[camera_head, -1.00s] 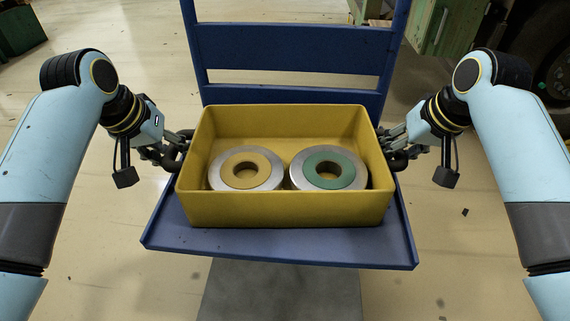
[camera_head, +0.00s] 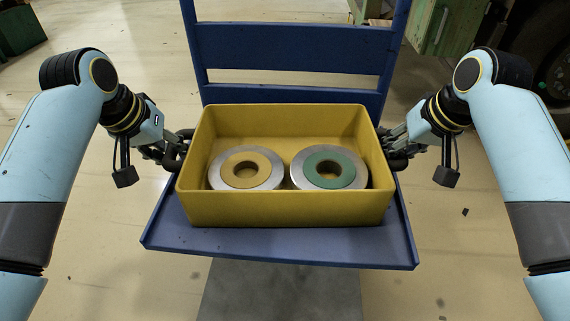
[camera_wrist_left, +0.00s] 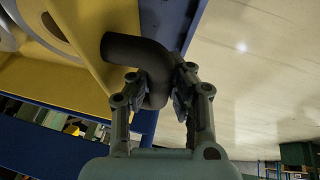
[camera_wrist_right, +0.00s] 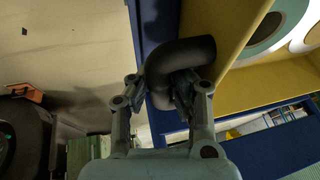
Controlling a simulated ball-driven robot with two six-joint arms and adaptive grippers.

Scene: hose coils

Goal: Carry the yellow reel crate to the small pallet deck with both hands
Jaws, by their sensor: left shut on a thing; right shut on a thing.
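The yellow reel crate (camera_head: 285,211) sits on a blue deck (camera_head: 275,244) in the middle of the head view. It holds a reel with a tan centre (camera_head: 217,170) and a reel with a green centre (camera_head: 357,172). My left gripper (camera_head: 172,152) is shut on the dark handle at the crate's left side; the left wrist view shows the bent handle (camera_wrist_left: 135,50) between the fingers. My right gripper (camera_head: 400,154) is shut on the handle at the right side, and the right wrist view shows that handle (camera_wrist_right: 182,56) between the fingers. I cannot tell which thing is the small pallet deck.
A blue upright frame with crossbars (camera_head: 290,48) rises behind the crate. A green cabinet (camera_head: 440,28) and a dark wheel (camera_head: 552,60) stand at the back right. A dark green box (camera_head: 20,30) is at the far left. Pale floor is open on both sides.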

